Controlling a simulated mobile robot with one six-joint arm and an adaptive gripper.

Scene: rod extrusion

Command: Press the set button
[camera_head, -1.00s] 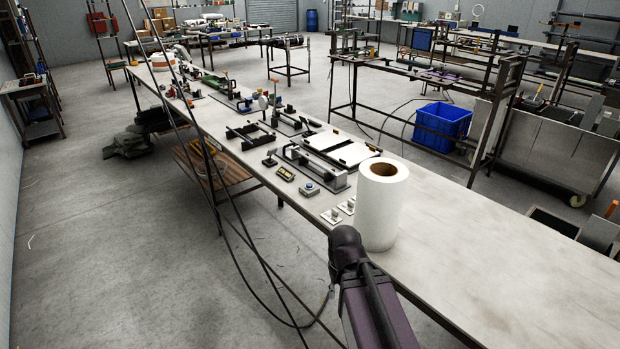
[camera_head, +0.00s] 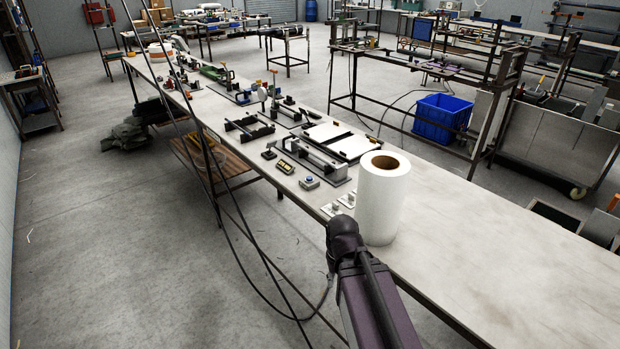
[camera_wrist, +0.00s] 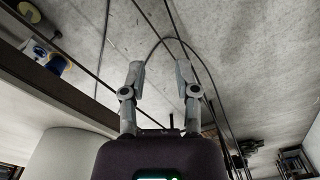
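A small grey box with a blue round button (camera_head: 309,182) sits near the front edge of the long workbench (camera_head: 470,230) in the head view; I cannot read any label on it. A blue round part on a pale base (camera_wrist: 31,48) shows at the upper left of the wrist view, possibly the same button. My gripper (camera_wrist: 160,78) is open and empty in the wrist view, its two fingers apart above floor and cables. It is beside the bench edge and not touching the button. In the head view my arm hides the gripper.
A white roll (camera_head: 380,205) stands upright on the bench close to my arm. A yellow-marked block (camera_head: 286,167) and small white pieces (camera_head: 341,204) flank the button box. Dark cables (camera_head: 240,215) hang before the bench. The bench's right part is bare.

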